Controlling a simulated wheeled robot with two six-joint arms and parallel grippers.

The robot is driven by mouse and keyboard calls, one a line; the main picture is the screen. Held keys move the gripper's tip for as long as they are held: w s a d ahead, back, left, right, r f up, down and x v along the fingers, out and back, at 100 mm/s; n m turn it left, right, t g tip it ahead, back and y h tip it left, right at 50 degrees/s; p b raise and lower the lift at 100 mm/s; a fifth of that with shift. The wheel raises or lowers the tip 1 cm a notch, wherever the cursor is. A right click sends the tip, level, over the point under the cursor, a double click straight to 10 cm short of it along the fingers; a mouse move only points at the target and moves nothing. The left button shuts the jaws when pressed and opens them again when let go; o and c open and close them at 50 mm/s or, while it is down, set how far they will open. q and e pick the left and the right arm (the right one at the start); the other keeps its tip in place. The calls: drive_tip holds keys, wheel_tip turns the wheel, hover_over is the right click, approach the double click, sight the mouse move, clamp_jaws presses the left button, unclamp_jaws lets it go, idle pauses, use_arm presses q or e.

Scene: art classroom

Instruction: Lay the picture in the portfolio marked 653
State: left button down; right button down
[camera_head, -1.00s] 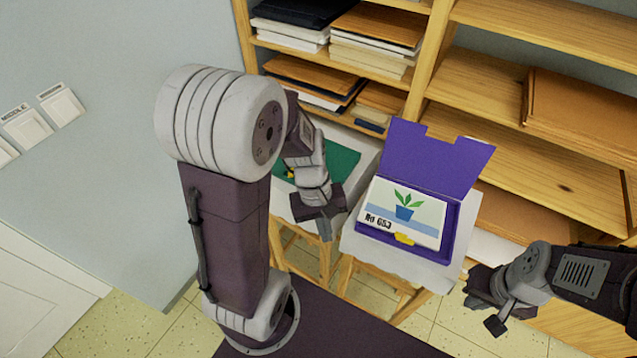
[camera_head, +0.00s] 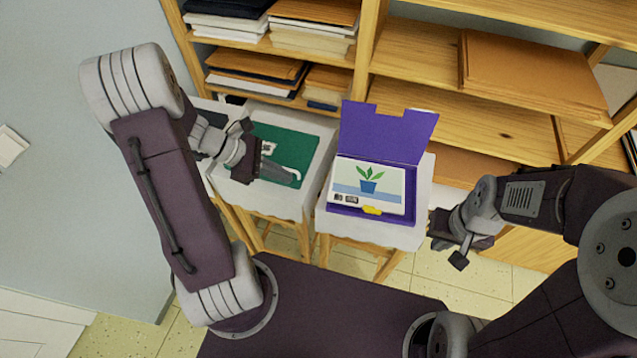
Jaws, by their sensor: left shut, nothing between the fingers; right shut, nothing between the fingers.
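A purple portfolio (camera_head: 388,132) lies open on a cloth-covered stand, its flap raised at the back. The picture (camera_head: 390,180), a green plant in a blue pot on a pale ground, lies inside it and looks flat. A small dark label shows at the picture's lower left, too small to read now; it read 653 earlier. A yellow piece (camera_head: 372,210) is at the front edge. My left gripper (camera_head: 292,177) is shut and empty, left of the purple portfolio and over the green portfolio (camera_head: 300,145). My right gripper (camera_head: 452,252) is shut and empty, right of the purple portfolio.
The green portfolio lies on a second cloth-covered stand (camera_head: 285,205), left of the purple one. Wooden shelves (camera_head: 415,85) with stacked boards and folders stand close behind. Pale tiled floor shows in front of the stands.

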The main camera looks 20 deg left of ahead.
use_arm(q)
drive_tip(key=x, duration=0.7)
drive_tip(key=shift+d+f, duration=0.1)
drive_tip(key=shift+f, duration=0.25)
drive_tip(key=shift+w+d+r+p, duration=0.15)
drive_tip(key=shift+w+d, duration=0.2)
drive_tip(key=shift+d, duration=0.6)
drive_tip(key=shift+w+d+f+p, duration=0.15)
drive_tip(key=shift+w+d, duration=0.2)
drive_tip(key=shift+d, duration=0.6)
drive_tip(key=shift+r, duration=0.1)
